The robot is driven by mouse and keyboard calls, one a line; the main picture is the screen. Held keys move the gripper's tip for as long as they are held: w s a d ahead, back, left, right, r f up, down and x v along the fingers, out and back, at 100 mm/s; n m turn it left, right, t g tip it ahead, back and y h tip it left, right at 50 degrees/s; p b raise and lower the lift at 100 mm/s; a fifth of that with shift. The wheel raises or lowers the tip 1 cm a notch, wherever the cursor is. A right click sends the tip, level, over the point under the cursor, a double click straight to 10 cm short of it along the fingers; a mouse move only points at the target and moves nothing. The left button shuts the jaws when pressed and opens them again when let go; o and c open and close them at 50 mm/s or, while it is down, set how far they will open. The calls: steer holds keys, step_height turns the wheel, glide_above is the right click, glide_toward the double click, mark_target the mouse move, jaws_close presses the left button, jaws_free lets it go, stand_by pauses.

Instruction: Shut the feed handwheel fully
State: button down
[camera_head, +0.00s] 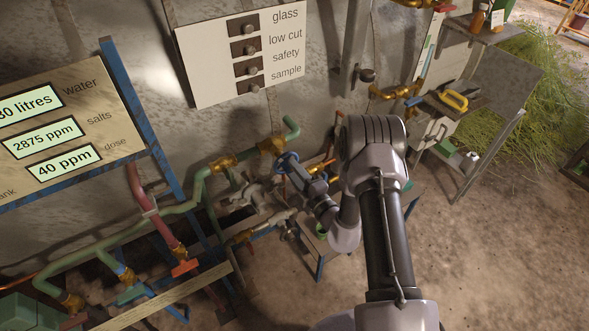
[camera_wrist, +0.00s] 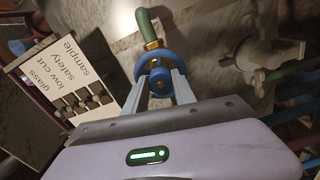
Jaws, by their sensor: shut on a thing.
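A blue handwheel (camera_wrist: 157,62) sits on a brass valve at the end of a green pipe (camera_wrist: 146,24) in the wrist view. My gripper (camera_wrist: 158,82) is shut on this handwheel, with one pale finger on each side of its rim. In the head view the blue handwheel (camera_head: 286,160) is partly hidden by my gripper (camera_head: 293,168), which reaches it from the lower right. No label naming this wheel shows. How far the valve is turned cannot be told.
A panel with glass, low cut, safety and sample switches (camera_head: 244,50) hangs on the wall above. A board with readouts (camera_head: 60,130) stands left. Green and red pipes (camera_head: 140,228) run left of the wheel. A grey fitting (camera_wrist: 262,55) is close on the right. Open floor (camera_head: 500,240) lies right.

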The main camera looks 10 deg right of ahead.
steer(key=shift+f+m+p, duration=0.1)
steer(key=shift+m+p, duration=0.7)
steer(key=shift+m, duration=2.9)
steer(key=c, duration=1)
jaws_free()
steer(key=shift+c, duration=0.2)
steer(key=v, duration=1.7)
steer(key=shift+s+b, duration=0.2)
steer(key=shift+b, duration=0.1)
